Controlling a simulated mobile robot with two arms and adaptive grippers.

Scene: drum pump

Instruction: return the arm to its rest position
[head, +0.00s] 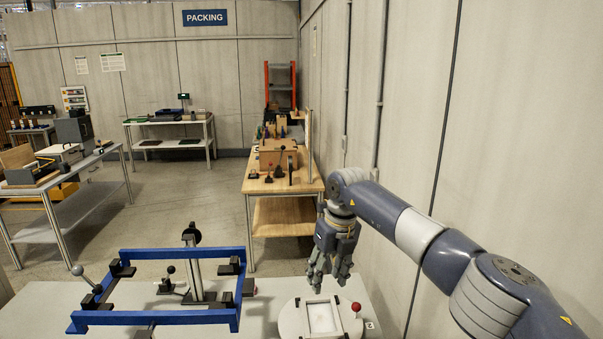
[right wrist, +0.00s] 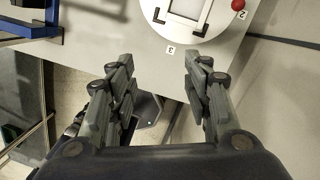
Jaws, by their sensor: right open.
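My right arm (head: 425,235) comes in from the right and bends down over the near table. My right gripper (head: 330,280) hangs fingers down above the table, by the round white fixture (head: 292,320). In the right wrist view the gripper (right wrist: 158,75) is open, with nothing between its fingers. The round fixture also shows there (right wrist: 158,20), beyond the fingertips, with a pale square window and a red knob (right wrist: 238,4). My left gripper is not in view.
A blue frame (head: 180,252) with black clamps stands on the near table (head: 262,300), left of the fixture. A wall (head: 400,100) runs close along my right side. A wooden bench (head: 290,185) with boxes stands behind. Open floor (head: 185,195) lies at left centre.

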